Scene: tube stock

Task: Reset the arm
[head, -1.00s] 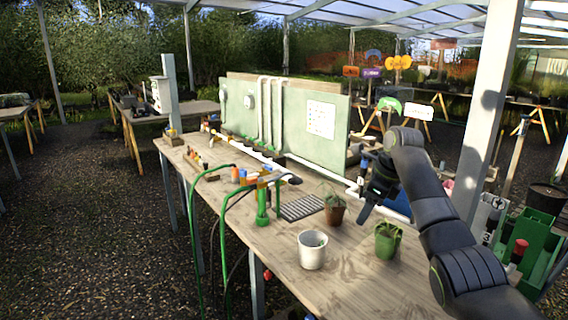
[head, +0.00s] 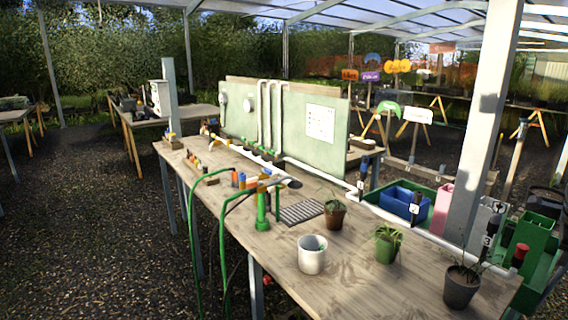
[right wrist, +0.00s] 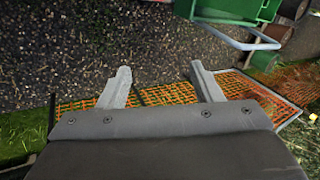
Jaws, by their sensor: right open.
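My right gripper (right wrist: 161,84) shows in the right wrist view with its two pale fingers spread wide. It is open, and nothing sits between the fingers. Behind the fingers lie dark gravel and an orange mesh (right wrist: 85,104), both apart from it. In the head view I cannot make out my right arm or gripper. My left gripper is in neither current view.
The long wooden table (head: 362,284) bears a white pot (head: 312,256), a brown pot (head: 335,217), a green pot (head: 386,248) and a dark pot (head: 461,288). Green hoses (head: 222,262) hang off its left edge. A blue bin (head: 398,202) stands beyond its right edge.

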